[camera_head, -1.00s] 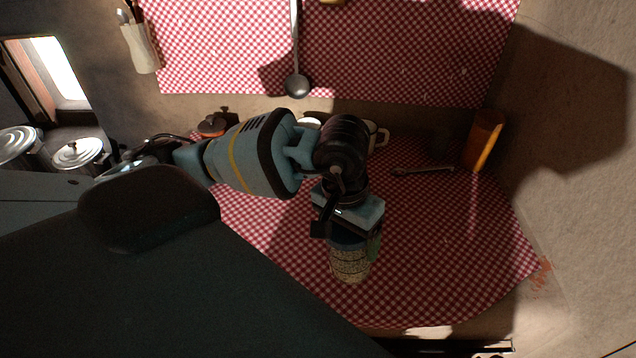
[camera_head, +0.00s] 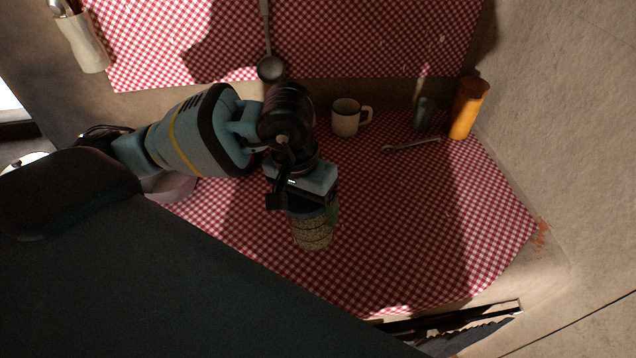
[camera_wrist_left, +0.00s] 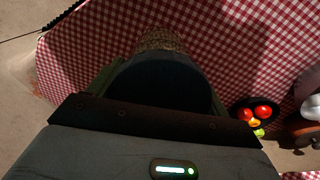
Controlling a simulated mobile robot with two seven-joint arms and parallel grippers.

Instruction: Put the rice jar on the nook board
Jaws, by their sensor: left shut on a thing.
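The rice jar (camera_head: 313,234), a speckled tan jar with a dark lid, hangs below my left gripper (camera_head: 312,208) in the head view. My left gripper is shut on it around the lid. In the left wrist view the dark round lid (camera_wrist_left: 162,82) fills the space between the fingers, with a strip of the speckled body beyond it. The jar is over a red-and-white checked cloth (camera_head: 420,230); I cannot tell whether it touches it. My right gripper is not in view. I cannot tell which surface is the nook board.
A mug (camera_head: 346,118), a spoon (camera_head: 410,145), a dark cup (camera_head: 424,114) and an orange canister (camera_head: 467,108) stand or lie along the cloth's back. A ladle (camera_head: 270,68) hangs above. A bowl of vegetables (camera_wrist_left: 258,114) is at the right in the wrist view. The cloth's right side is clear.

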